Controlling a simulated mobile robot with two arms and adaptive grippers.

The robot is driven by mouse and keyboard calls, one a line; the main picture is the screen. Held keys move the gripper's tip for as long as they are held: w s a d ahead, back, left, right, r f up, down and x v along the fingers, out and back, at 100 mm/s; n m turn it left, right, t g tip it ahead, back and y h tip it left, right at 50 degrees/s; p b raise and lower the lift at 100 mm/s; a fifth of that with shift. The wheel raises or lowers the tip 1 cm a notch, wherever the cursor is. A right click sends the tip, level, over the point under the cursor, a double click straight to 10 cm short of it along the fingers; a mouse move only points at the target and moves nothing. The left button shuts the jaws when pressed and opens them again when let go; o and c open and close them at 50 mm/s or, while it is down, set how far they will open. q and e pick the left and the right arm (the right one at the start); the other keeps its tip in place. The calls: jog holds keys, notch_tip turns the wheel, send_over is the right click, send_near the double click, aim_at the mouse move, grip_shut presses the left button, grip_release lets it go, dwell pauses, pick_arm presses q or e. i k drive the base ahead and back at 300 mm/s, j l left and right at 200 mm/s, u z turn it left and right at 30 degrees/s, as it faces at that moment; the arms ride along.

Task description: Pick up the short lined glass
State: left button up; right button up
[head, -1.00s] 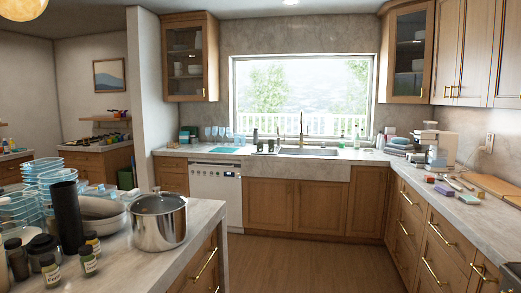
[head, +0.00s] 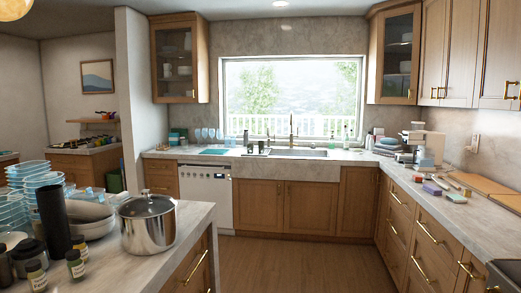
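Neither of my grippers is in view. A row of several pale blue glasses (head: 208,135) stands on the back counter, left of the window. Small clear glassware (head: 84,194) also shows on the island at the left, partly hidden behind a dark cylinder and bowls. At this distance I cannot tell which of these, if any, is short and lined.
The island (head: 190,217) at left front holds a lidded steel pot (head: 147,226), a black cylinder (head: 54,222), spice jars (head: 76,265) and stacked blue glass bowls (head: 32,180). Wooden floor (head: 280,262) is free between the island and the right counter (head: 425,185).

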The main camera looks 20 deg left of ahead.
aim_at(250, 147)
jog(key=i+u, duration=0.1)
jog(key=u, duration=0.3)
jog(key=i, duration=1.7)
jog(key=i+l+u, duration=0.1)
jog(key=i, duration=1.65)
jog(key=i+u, duration=0.2)
jog(key=i, duration=0.4)
jog(key=i+l+u, duration=0.1)
jog(key=i+u, duration=0.15)
jog(key=i, duration=0.4)
jog(key=i+l+u, duration=0.2)
jog(key=i, duration=0.4)
